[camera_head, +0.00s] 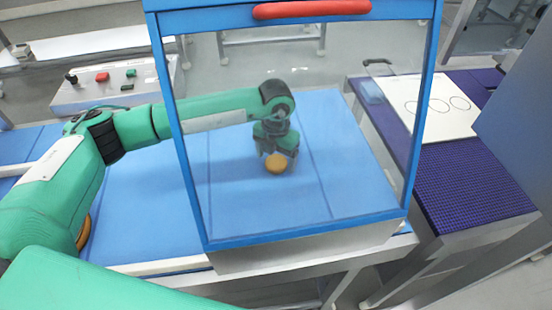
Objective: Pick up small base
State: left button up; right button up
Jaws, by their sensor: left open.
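A small round orange-brown base (276,164) lies on the blue table surface, seen through a clear panel. My left gripper (277,153) points down directly over it, open, with its fingertips close to the base's top edge. I cannot tell whether the fingers touch it. A second orange-brown round shape (84,233) shows at the left, mostly hidden behind my left arm. My right gripper is not in view.
A blue-framed clear panel (330,190) with a red handle (311,9) stands in front of the gripper. A control box (120,84) with buttons is at the back left. A white board with drawn circles (435,106) lies on the dark side table (470,185) at right.

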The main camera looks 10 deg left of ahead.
pick_arm(q)
jog(key=shift+f, duration=0.35)
jog(key=c, duration=0.8)
jog(key=shift+r, duration=0.1)
